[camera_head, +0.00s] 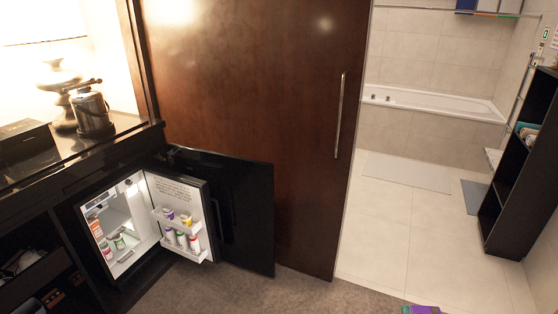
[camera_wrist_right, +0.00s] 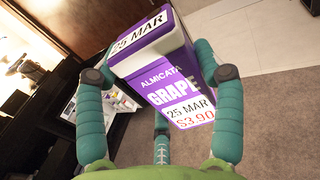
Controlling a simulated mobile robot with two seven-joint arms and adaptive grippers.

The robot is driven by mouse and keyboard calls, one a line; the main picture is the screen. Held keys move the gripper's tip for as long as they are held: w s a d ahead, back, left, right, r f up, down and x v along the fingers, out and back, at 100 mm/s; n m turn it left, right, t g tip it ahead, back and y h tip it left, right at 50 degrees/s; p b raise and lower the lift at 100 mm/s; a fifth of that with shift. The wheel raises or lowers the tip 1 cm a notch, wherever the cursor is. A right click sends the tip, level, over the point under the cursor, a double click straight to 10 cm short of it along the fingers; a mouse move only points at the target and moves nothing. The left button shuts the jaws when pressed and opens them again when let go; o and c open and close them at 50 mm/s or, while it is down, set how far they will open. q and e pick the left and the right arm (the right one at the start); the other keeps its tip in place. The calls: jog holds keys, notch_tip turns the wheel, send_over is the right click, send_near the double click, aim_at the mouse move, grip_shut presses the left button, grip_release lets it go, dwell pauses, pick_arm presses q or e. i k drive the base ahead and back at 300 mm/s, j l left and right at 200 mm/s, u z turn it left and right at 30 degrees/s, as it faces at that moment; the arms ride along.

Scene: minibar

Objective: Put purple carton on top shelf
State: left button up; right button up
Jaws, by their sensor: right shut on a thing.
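The purple grape carton (camera_wrist_right: 165,85) is held between the green fingers of my right gripper (camera_wrist_right: 161,74) in the right wrist view. Its label shows a date and a price. A sliver of the carton (camera_head: 426,310) shows at the bottom edge of the head view. The small fridge (camera_head: 113,205) stands open at the left, inside the dark cabinet. Small items stand on its inner shelves; the upper shelf is partly shadowed and hard to make out. My right gripper is well to the right of the fridge. My left gripper is not in view.
The fridge door (camera_head: 180,205) is swung open to the right, with cans and jars in its racks. A black cabinet door (camera_head: 245,215) stands open beside it. A brown sliding door (camera_head: 250,120) is behind. The carpet (camera_head: 270,292) in front is clear.

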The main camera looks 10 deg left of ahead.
aim_at(114, 222)
jog(key=i+j+u, duration=0.15)
jog(key=i+u, duration=0.5)
jog(key=u, duration=0.2)
jog(key=i+u, duration=0.4)
jog(key=i+l+u, duration=0.2)
jog(key=u, duration=0.2)
jog(key=i+l+u, duration=0.1)
jog(key=i+u, duration=0.3)
jog(key=i+l+u, duration=0.25)
jog(key=i+u, duration=0.15)
jog(key=i+l+u, duration=0.4)
jog(key=i+j, duration=0.05)
